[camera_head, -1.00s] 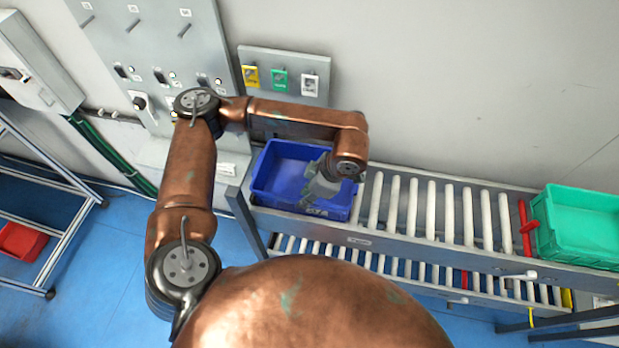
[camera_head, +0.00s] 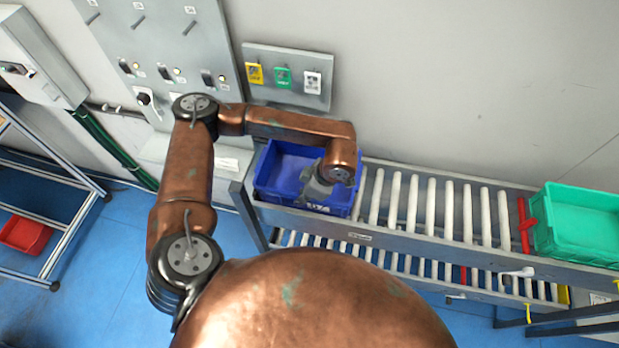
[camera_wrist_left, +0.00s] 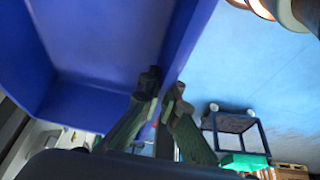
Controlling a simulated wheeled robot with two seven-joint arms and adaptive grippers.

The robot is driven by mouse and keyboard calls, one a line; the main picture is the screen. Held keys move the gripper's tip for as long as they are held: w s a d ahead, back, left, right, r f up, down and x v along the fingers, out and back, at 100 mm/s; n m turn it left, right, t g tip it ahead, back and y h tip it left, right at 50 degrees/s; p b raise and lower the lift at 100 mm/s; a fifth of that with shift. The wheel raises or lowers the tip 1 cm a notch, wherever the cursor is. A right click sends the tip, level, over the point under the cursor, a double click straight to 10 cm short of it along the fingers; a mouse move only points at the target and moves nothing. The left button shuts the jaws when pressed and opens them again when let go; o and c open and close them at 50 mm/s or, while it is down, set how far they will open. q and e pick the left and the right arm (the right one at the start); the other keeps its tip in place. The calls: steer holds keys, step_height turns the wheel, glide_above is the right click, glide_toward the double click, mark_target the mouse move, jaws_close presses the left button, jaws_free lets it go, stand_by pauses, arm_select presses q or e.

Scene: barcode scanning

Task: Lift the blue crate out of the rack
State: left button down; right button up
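The blue crate (camera_head: 282,187) sits at the left end of the roller rack's upper level and looks level. My left gripper (camera_head: 312,190) reaches down at the crate's front wall, toward its right part. In the left wrist view, the two fingers (camera_wrist_left: 165,90) straddle the crate's wall (camera_wrist_left: 188,40), one inside and one outside. The fingertips lie close against it, and the gripper appears shut on the wall. My left arm's last link hides part of the crate's right side in the head view. My right gripper is not in view.
The roller rack (camera_head: 375,237) has bare white rollers right of the crate. A red stop (camera_head: 526,226) and a green crate (camera_head: 582,225) are at its right end. A wall panel with coloured tags (camera_head: 288,76) hangs behind. A red bin (camera_head: 24,234) is on a left shelf.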

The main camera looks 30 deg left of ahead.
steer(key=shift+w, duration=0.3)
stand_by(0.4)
arm_select(q)
steer(key=shift+w+r, duration=0.1)
